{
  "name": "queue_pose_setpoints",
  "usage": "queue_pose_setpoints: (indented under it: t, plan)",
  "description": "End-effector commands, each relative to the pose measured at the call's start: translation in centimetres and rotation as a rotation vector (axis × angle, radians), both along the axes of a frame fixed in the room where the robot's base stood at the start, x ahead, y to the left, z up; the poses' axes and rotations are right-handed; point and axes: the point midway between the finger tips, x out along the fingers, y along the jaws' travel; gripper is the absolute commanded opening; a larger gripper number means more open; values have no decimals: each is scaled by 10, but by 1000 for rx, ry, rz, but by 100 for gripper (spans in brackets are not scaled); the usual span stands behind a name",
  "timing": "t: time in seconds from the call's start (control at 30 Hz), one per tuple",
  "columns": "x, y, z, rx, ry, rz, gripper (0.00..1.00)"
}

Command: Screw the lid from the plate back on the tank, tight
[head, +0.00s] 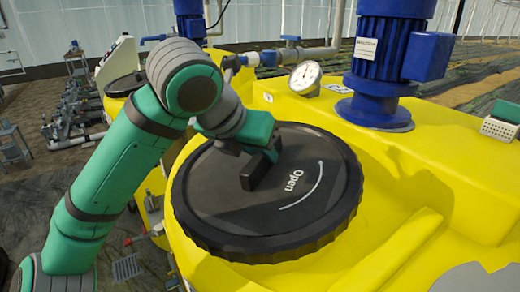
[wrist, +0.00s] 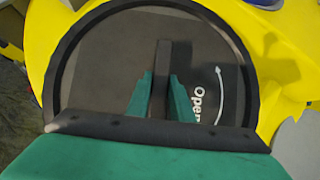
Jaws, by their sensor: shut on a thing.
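The black round lid (head: 292,214) lies on top of the yellow tank (head: 405,195), over its opening, and looks about level. It has a ribbed rim, the white word "Open" and a curved arrow. My gripper (head: 258,172) is shut on the lid's raised bar handle from above. In the wrist view the two green fingers (wrist: 162,100) stand on either side of the bar, and the lid (wrist: 95,70) fills most of the picture. The lid's threads and the tank neck are hidden, so I cannot tell how tight it sits.
A blue motor (head: 375,60) stands on the tank behind the lid, with a pressure gauge (head: 305,77) and pipework to its left. A small green-and-white box (head: 502,122) sits at the right. A grey plate (head: 475,278) shows in the lower right corner, its visible part bare.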

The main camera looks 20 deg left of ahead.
Motion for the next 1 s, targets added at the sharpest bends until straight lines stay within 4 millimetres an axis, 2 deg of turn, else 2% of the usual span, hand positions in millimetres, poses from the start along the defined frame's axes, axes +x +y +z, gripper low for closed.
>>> queue_pose_setpoints:
  t: [1.0]
  plan:
    - [1,0,-8,0,-4,3,0]
